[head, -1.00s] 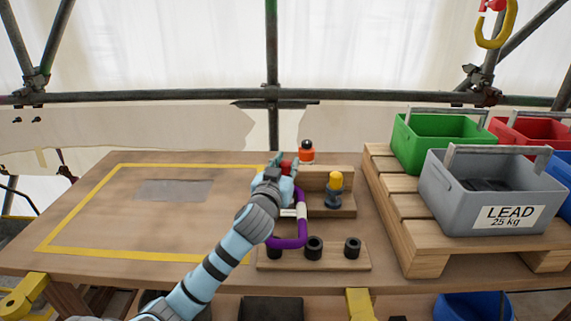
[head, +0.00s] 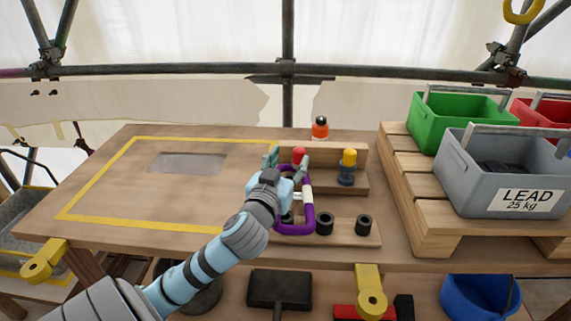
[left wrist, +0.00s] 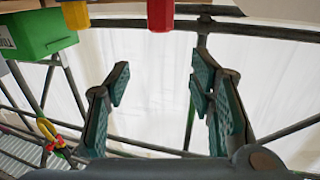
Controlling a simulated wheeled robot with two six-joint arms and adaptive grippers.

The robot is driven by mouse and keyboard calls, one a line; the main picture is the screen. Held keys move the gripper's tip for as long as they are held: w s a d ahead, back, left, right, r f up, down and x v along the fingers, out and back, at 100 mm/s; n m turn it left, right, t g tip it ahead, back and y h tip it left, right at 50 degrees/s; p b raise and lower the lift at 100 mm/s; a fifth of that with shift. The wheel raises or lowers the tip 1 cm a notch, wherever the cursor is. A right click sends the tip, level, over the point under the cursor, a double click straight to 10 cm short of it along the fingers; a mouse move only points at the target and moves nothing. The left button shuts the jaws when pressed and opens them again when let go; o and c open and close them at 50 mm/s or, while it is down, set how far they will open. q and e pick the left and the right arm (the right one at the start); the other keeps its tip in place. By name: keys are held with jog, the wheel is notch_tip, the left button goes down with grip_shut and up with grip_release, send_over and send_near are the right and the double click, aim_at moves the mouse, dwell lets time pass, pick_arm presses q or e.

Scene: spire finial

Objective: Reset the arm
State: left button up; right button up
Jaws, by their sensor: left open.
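My left gripper (head: 287,158) is open in the head view, over the wooden rack in the middle of the table. A red-topped tool (head: 299,154) shows between and just beyond its fingertips; its lower part is hidden. In the left wrist view the open gripper (left wrist: 160,75) has nothing between its fingers, and the red hexagonal end (left wrist: 160,14) lies beyond the tips. A yellow-topped tool (head: 348,160) stands upright to the right. A purple handle (head: 309,215) with a white band is beside the gripper; whether they touch is unclear. My right gripper is not in view.
An orange bottle (head: 320,128) stands behind the rack. Black sockets (head: 363,224) line its front board. A pallet (head: 410,190) at right carries a grey lead crate (head: 475,190) and a green crate (head: 430,130). The yellow-taped table area (head: 120,190) at left is clear.

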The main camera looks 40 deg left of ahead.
pick_arm(q)
jog(key=v, duration=0.2)
jog(key=shift+s+r, duration=0.15)
jog(key=shift+s, duration=0.2)
dwell(0.4)
